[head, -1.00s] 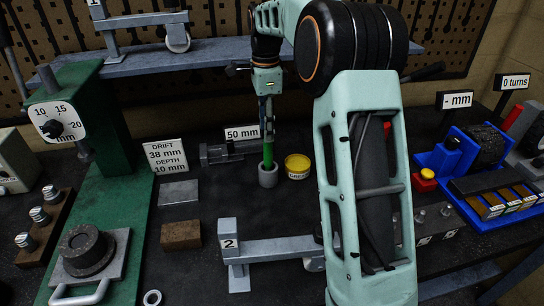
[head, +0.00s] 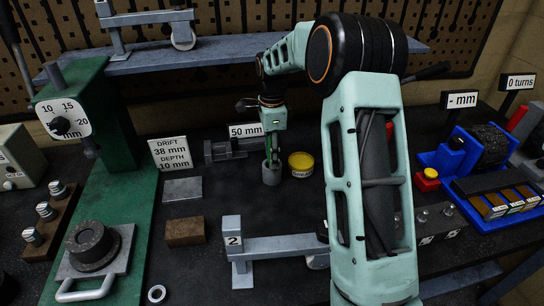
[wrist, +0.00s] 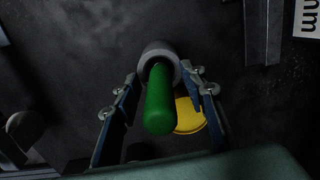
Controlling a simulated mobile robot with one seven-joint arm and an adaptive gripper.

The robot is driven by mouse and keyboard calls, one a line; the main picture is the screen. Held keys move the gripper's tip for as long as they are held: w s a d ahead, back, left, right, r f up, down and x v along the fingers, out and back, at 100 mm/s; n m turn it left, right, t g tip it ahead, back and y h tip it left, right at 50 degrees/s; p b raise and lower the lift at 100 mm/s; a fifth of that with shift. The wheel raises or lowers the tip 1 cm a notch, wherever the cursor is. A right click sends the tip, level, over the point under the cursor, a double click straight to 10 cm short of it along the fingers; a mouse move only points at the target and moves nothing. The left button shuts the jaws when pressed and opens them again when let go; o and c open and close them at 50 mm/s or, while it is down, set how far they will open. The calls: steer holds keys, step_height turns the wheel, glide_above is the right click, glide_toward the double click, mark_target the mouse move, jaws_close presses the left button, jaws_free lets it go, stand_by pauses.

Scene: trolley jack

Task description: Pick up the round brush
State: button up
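The round brush shows as a green handle (wrist: 159,102) standing in a small grey cup (head: 271,174). The cup's grey rim also shows in the wrist view (wrist: 158,56). The brush head is hidden inside the cup. My gripper (wrist: 165,92) points down with one finger on each side of the green handle. Gaps show between the handle and both fingers, so it is open and not touching. In the head view my gripper (head: 271,152) is just above the cup and largely hides the handle.
A yellow-lidded tin (head: 301,163) stands close to the right of the cup. A grey vice-like tool (head: 228,150) and the 50 mm sign (head: 245,130) are to the left and behind. The bench before the cup is partly clear.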

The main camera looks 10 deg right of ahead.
jaws_close()
steer(key=shift+r, duration=0.15)
